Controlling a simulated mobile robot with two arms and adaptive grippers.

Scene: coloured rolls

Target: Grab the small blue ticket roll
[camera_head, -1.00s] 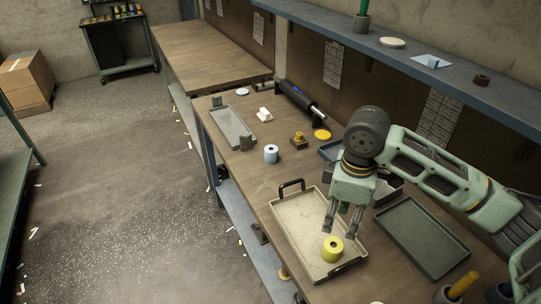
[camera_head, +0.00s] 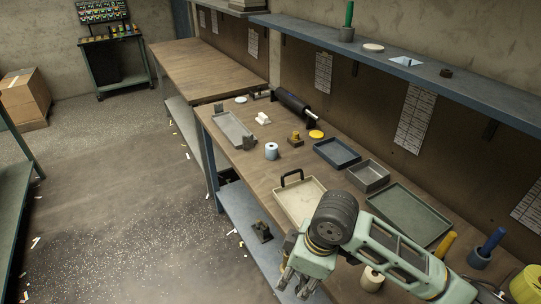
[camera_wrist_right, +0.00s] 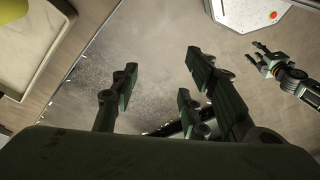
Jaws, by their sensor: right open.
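The small blue ticket roll (camera_head: 271,151) is light blue with a dark hole in its top. It stands upright on the wooden workbench (camera_head: 250,172), beyond the cream tray (camera_head: 297,203). My right gripper (camera_head: 293,287) is open and empty past the bench's front edge, lower in the picture than the roll and well apart from it. In the right wrist view its spread fingers (camera_wrist_right: 160,95) have only floor between them. My left gripper (camera_wrist_right: 256,55) shows small at the right of that view with its fingers apart. The blue roll is not in that view.
My right arm covers the tray's near part; a yellow thing (camera_wrist_right: 12,10) shows there in the wrist view. A grey tray (camera_head: 233,128), brass-topped piece (camera_head: 296,139) and blue tray (camera_head: 337,153) surround the blue roll. A cream roll (camera_head: 372,279) stands at the near end.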

